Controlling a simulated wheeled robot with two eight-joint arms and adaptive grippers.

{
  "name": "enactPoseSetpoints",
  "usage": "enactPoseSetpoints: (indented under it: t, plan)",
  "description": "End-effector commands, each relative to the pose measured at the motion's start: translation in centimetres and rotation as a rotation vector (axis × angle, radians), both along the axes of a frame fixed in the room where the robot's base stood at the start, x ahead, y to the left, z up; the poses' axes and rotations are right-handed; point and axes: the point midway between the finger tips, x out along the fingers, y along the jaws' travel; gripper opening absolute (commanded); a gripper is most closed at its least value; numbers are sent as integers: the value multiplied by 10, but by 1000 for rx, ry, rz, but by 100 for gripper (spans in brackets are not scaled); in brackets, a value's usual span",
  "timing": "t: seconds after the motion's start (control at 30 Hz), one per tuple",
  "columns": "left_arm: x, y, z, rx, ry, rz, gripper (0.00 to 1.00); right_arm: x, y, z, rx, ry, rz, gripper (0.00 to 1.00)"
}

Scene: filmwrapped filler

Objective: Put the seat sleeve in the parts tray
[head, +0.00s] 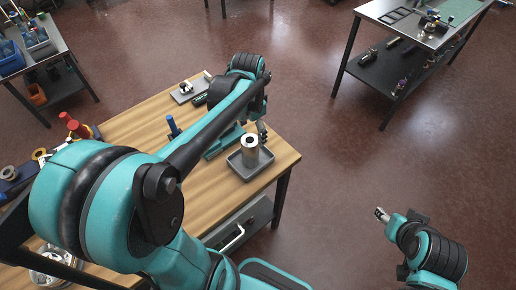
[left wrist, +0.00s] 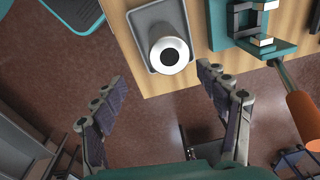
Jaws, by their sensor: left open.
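The seat sleeve (head: 250,143) is a short metallic cylinder with a dark bore. It stands upright in the grey parts tray (head: 236,165) near the right corner of the wooden bench. In the left wrist view the sleeve (left wrist: 169,54) is seen nearly end-on inside the tray (left wrist: 133,18). My left gripper (head: 263,131) is beside the sleeve in the head view.
A teal fixture (head: 222,142) stands close behind the tray; it also shows in the wrist view (left wrist: 262,42). A blue-handled tool (head: 173,127) and a grey plate (head: 188,92) are farther back on the bench (head: 275,157). Another table (head: 375,10) stands at upper right. The floor between is clear.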

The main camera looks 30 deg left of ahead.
Motion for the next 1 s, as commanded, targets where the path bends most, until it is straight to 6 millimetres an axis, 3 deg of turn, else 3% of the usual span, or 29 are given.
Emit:
enactPoseSetpoints:
  t: [0.2, 0.43, 0.63, 1.0]
  plan:
    - [-48, -46, 20, -18, -233, 183, 74, 0, 0, 0, 0, 0, 0, 47]
    - [-85, -78, 18, -113, -450, 357, 74, 0, 0, 0, 0, 0, 0, 47]
    - [-97, -88, 13, -170, -528, 424, 74, 0, 0, 0, 0, 0, 0, 47]
    - [-97, -89, 11, -175, -536, 432, 74, 0, 0, -3, 0, 0, 0, 47]
